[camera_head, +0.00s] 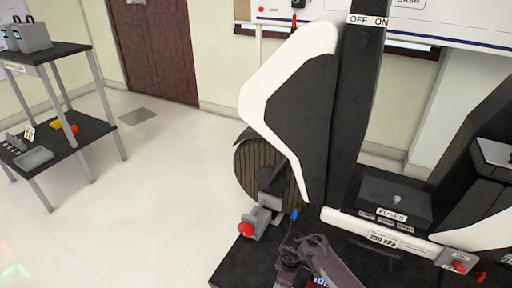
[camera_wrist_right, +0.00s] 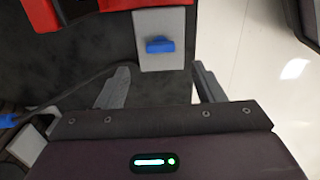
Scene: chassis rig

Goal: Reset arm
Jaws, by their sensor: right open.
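In the head view my right arm (camera_head: 320,262) comes in at the bottom centre, over the front of the black chassis rig (camera_head: 228,270). In the right wrist view my right gripper (camera_wrist_right: 160,84) is open. Its two grey fingers are apart with nothing held between them. A blue knob (camera_wrist_right: 160,45) on a light grey plate lies beyond the fingertips, between them in the picture. I cannot tell the exact gap to it. My left gripper is not in view.
A grey block with a red knob (camera_head: 245,230) sits by the rig's wheel (camera_head: 258,170). Black and white panels and an OFF/ON post (camera_head: 358,100) rise behind. A red part (camera_wrist_right: 80,14) tops the wrist view. A shelf (camera_head: 85,130) stands left; floor between is clear.

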